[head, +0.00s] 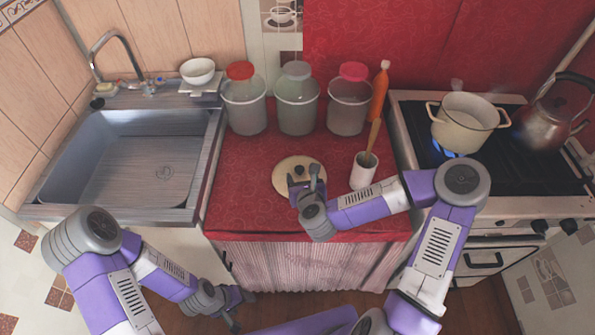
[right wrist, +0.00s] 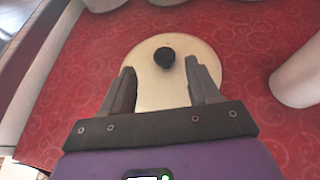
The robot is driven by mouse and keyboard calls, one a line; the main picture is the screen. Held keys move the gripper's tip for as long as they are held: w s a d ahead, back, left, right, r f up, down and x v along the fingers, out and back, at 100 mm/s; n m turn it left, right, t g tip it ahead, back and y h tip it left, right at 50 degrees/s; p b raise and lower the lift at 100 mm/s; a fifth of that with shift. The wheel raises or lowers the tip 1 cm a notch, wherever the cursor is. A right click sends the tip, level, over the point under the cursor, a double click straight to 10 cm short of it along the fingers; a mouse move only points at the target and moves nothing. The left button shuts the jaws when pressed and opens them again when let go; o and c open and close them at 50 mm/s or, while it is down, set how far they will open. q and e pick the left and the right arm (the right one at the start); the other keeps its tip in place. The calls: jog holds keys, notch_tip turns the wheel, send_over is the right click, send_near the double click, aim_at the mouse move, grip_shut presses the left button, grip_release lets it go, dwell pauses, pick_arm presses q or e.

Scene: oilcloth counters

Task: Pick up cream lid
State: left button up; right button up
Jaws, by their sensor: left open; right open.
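The cream lid (head: 287,172) lies flat on the red oilcloth counter, a round disc with a dark knob in its middle. Contact with the lid cannot be told. My left gripper (head: 240,306) is open and empty, low in front of the counter, below its top.
Several lidded jars (head: 296,102) line the back. A sink (head: 130,165) is on the left. On the right, a cream pot (head: 466,125) sits over a lit burner beside a kettle (head: 545,125).

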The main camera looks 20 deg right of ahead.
aim_at(300, 168)
jog(key=shift+w+d+f, duration=0.1)
jog(key=shift+w+f, duration=0.25)
jog(key=b+x, duration=0.1)
jog(key=x, duration=0.2)
jog(key=shift+w+d+f, duration=0.2)
jog(key=shift+w, duration=0.05)
jog(key=shift+w+f+b, duration=0.1)
jog(key=shift+w+b, duration=0.2)
jog(key=shift+w, duration=0.05)
grip_shut()
